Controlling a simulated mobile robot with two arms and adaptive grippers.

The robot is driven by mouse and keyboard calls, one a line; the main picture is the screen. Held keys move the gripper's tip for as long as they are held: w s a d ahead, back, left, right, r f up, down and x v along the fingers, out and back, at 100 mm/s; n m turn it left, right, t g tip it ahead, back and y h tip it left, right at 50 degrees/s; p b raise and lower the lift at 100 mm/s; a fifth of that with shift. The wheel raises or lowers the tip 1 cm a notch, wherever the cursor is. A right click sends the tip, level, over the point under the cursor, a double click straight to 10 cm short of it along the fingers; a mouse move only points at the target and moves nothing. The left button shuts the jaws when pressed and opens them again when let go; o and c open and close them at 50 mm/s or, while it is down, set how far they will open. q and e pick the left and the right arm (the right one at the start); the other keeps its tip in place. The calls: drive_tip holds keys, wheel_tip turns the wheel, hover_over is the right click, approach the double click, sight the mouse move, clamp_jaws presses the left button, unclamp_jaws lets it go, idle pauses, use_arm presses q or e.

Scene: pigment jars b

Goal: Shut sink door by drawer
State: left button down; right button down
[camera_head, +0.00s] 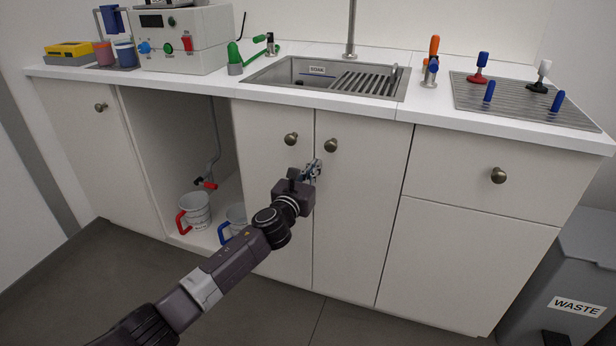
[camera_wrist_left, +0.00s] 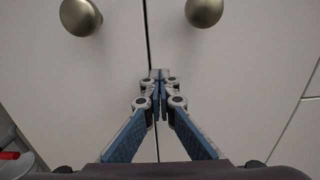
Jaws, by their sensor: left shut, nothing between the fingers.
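The sink door by the drawer (camera_head: 361,215) is a white panel under the sink with a round metal knob (camera_head: 330,145) near its upper left corner. It looks flush or nearly flush with the other sink door (camera_head: 268,150); a thin dark seam runs between them. My left gripper (camera_head: 314,168) is at that seam, just below the two knobs. In the left wrist view its fingertips (camera_wrist_left: 158,75) are together and empty, below and between the knobs. I cannot tell whether they touch the door. My right gripper is not in view.
The drawer (camera_head: 460,175) is right of the door and looks shut. An open cabinet bay at left holds mugs with red (camera_head: 194,212) and blue (camera_head: 233,222) handles. A grey waste bin (camera_head: 566,290) stands at right. The floor before the sink doors is clear except for my arm.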

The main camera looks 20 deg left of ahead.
use_arm(q)
drive_tip(key=s, duration=0.8)
drive_tip(key=shift+a, duration=0.25)
